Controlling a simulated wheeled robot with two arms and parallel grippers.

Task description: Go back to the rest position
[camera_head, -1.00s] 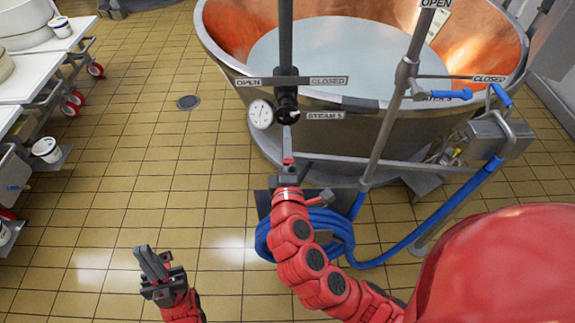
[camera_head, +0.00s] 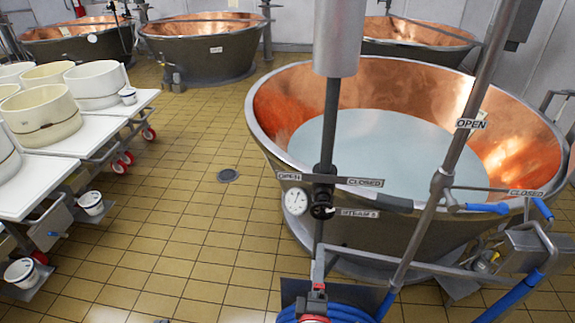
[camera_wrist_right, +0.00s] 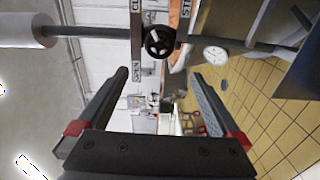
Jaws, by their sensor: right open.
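My right gripper (camera_head: 318,268) is low in the head view, in front of the steam pipe below the black valve wheel (camera_head: 322,204). In the right wrist view its two fingers (camera_wrist_right: 160,76) are spread wide, with nothing between them. The valve wheel (camera_wrist_right: 159,41) shows beyond the fingertips there, apart from them. Only a small dark tip of what looks like my left gripper (camera_head: 162,321) shows at the bottom edge of the head view. Its jaws are out of frame.
A copper vat (camera_head: 262,135) of pale liquid stands behind the pipe, with a round gauge (camera_head: 296,201) beside the valve. A blue hose (camera_head: 345,312) lies at the bottom. White tables (camera_head: 50,172) with tubs stand left. Tiled floor (camera_head: 190,235) between is clear.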

